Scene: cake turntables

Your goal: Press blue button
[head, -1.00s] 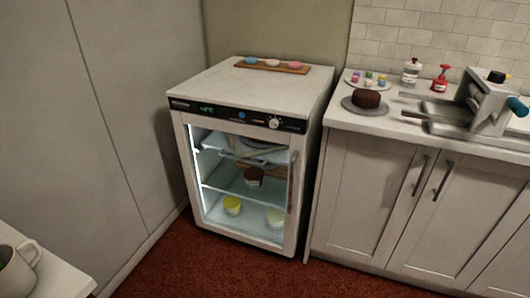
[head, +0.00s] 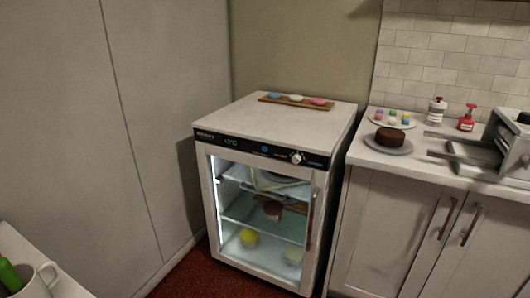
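A wooden board (head: 292,104) lies on the back of the white top of a small glass-door fridge (head: 260,120). On it sit a blue dome-shaped piece (head: 275,96), a white one (head: 296,98) and a pink one (head: 319,101). The fridge's black front panel (head: 215,141) has a small round blue spot (head: 265,149), which looks like a button, between a green display (head: 231,141) and a silver knob (head: 296,157). Neither of my grippers is in view.
A counter (head: 372,157) stands right of the fridge. It holds a dark cake (head: 390,137), a plate of small coloured pieces (head: 392,120), two dispensers and a metal machine (head: 510,140). A table corner with a mug (head: 35,283) is at lower left. Red floor shows between.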

